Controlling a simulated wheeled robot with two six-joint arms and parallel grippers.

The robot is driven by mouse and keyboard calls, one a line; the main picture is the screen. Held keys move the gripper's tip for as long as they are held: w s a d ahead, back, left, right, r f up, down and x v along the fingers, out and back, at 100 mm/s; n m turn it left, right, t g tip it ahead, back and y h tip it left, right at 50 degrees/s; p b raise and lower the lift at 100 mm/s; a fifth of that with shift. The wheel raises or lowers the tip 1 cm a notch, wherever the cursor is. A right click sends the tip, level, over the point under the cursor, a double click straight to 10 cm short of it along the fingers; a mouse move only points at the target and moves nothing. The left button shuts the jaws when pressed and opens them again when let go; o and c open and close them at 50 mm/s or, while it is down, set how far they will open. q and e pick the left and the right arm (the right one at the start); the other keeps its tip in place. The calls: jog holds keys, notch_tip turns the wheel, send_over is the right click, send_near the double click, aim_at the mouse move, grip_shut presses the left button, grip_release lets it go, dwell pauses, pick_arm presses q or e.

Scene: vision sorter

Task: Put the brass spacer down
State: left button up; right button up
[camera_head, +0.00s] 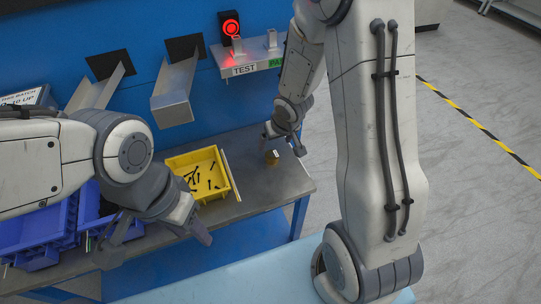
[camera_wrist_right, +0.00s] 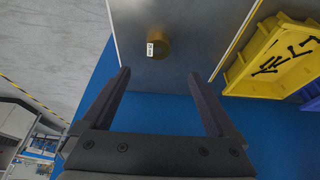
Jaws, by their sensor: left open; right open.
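The brass spacer (camera_head: 272,158) rests on the grey metal bench near its right end. In the right wrist view the spacer (camera_wrist_right: 162,45) shows a small white label and stands just beyond the fingertips, in line with the gap between them. My right gripper (camera_head: 285,146) is open and empty, close by the spacer; its two spread fingers also show in the right wrist view (camera_wrist_right: 158,76). My left gripper (camera_head: 156,244) is open and empty in front of the bench's front edge, at lower left.
A yellow bin (camera_head: 222,186) with several black bolts stands left of the spacer, beside a thin upright divider (camera_head: 231,176). Blue bins (camera_head: 40,225) stand at the left. Metal chutes (camera_head: 177,93) and a test stand (camera_head: 247,62) with a red light are behind.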

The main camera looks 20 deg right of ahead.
jog(key=b, duration=0.3)
send_over(272, 155)
jog(key=s, duration=0.2)
jog(key=f, duration=0.4)
jog(key=shift+s+a+f, duration=0.1)
jog(key=shift+a+f, duration=0.15)
jog(key=shift+f, duration=0.15)
jog(key=b+x, duration=0.2)
jog(key=x, duration=0.1)
jog(key=b+x, duration=0.1)
jog(key=x, duration=0.1)
jog(key=shift+s+d+f+b, duration=0.15)
jog(key=shift+d+f+b, duration=0.15)
jog(key=shift+b, duration=0.1)
jog(key=shift+r, duration=0.2)
grip_shut()
